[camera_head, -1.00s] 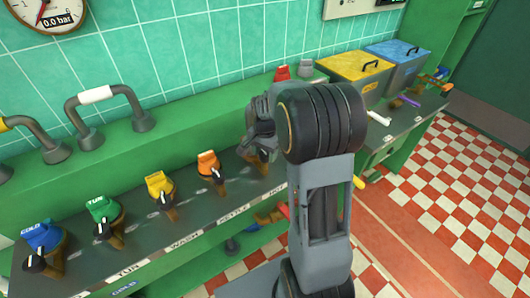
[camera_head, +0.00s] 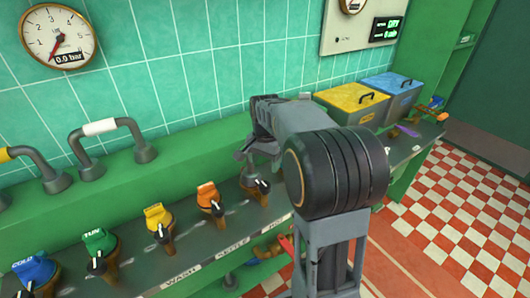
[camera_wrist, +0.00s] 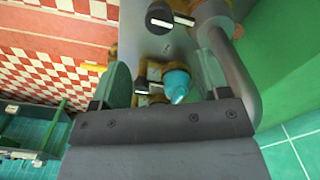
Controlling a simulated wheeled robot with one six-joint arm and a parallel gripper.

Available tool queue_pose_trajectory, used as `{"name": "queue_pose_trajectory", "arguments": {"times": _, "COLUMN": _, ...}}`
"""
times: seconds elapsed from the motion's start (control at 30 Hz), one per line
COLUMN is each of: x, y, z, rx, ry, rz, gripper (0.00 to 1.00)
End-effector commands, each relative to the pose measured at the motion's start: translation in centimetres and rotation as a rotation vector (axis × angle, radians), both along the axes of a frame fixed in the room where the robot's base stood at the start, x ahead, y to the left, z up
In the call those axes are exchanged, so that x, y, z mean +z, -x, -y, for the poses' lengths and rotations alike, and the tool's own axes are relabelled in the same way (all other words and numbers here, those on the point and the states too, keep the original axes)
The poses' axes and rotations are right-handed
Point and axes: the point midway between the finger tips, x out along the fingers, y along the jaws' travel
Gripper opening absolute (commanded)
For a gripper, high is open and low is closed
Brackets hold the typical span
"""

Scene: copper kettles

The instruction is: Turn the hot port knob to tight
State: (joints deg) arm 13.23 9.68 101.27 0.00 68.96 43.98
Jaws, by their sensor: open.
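The hot port knob (camera_head: 262,186) is at the right end of the row of valves in the head view. It is a small black knob with a pale pointer mark, largely hidden by my arm, so its setting is unreadable. My gripper (camera_head: 252,158) is open just above and behind it, apparently empty. In the wrist view my gripper's fingers (camera_wrist: 165,84) stand apart on either side of a cyan piece (camera_wrist: 176,84) and small dark knobs (camera_wrist: 140,84). A larger black knob (camera_wrist: 160,17) with a white mark shows higher up. I cannot tell which of these is the hot one.
Orange (camera_head: 209,196), yellow (camera_head: 157,220), green (camera_head: 99,245) and blue (camera_head: 35,272) valves line the counter to the left. Grey pipes (camera_head: 110,127) rise behind. A pressure gauge (camera_head: 58,37) reads 0.0 bar. Yellow (camera_head: 350,98) and blue (camera_head: 391,82) bins stand right.

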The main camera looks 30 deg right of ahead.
Motion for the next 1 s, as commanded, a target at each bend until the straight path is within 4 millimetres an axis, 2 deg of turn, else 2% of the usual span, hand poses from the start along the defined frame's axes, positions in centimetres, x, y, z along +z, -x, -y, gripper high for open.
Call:
{"name": "queue_pose_trajectory", "arguments": {"times": 0.1, "x": 1.7, "y": 0.0, "z": 0.0, "rx": 0.000, "ry": 0.000, "rz": 0.001, "gripper": 0.69}}
{"name": "queue_pose_trajectory", "arguments": {"times": 0.3, "x": 3.2, "y": 0.0, "z": 0.0, "rx": 0.000, "ry": 0.000, "rz": 0.001, "gripper": 0.69}}
{"name": "queue_pose_trajectory", "arguments": {"times": 1.0, "x": 3.5, "y": 0.0, "z": 0.0, "rx": 0.011, "ry": 0.000, "rz": 0.000, "gripper": 0.69}}
